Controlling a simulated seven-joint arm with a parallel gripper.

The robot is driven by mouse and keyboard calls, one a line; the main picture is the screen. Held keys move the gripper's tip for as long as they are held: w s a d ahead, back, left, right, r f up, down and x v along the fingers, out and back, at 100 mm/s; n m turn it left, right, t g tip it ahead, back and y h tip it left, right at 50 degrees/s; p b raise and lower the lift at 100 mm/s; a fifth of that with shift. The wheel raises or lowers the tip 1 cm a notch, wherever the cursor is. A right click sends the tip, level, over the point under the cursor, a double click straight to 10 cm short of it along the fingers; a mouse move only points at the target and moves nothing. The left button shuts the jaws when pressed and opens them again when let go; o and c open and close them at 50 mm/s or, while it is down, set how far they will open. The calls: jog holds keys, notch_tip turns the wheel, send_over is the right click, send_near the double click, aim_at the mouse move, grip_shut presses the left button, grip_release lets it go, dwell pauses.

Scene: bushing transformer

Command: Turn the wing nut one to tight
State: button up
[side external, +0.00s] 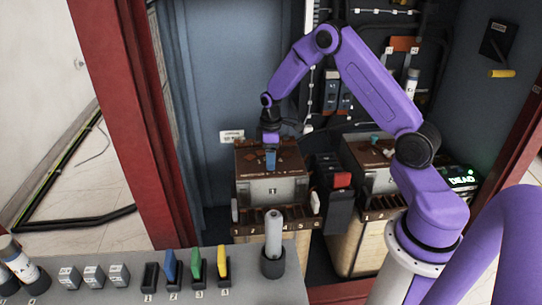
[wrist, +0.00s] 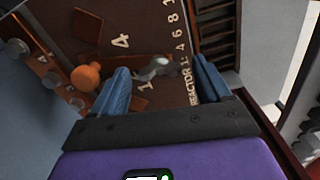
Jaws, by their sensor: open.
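In the wrist view my gripper (wrist: 161,74) is open, with one blue finger on each side of a small silver wing nut (wrist: 158,67). The wing nut is on the brown top plate near a painted "1". Whether either finger touches it I cannot tell. In the side external view my gripper (side external: 270,158) points down over the top of the transformer box (side external: 272,190) marked 1. The wing nut cannot be made out there.
An orange knob (wrist: 88,77) stands left of the left finger. A second box (side external: 375,178) stands to the right.

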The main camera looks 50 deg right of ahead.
jog(key=shift+f, duration=0.15)
jog(key=c, duration=1.1)
jog(key=shift+o, duration=0.2)
jog(key=shift+m, duration=0.4)
jog(key=m, duration=0.7)
jog(key=shift+m, duration=0.3)
jog(key=m, duration=0.4)
jog(key=shift+m, duration=2)
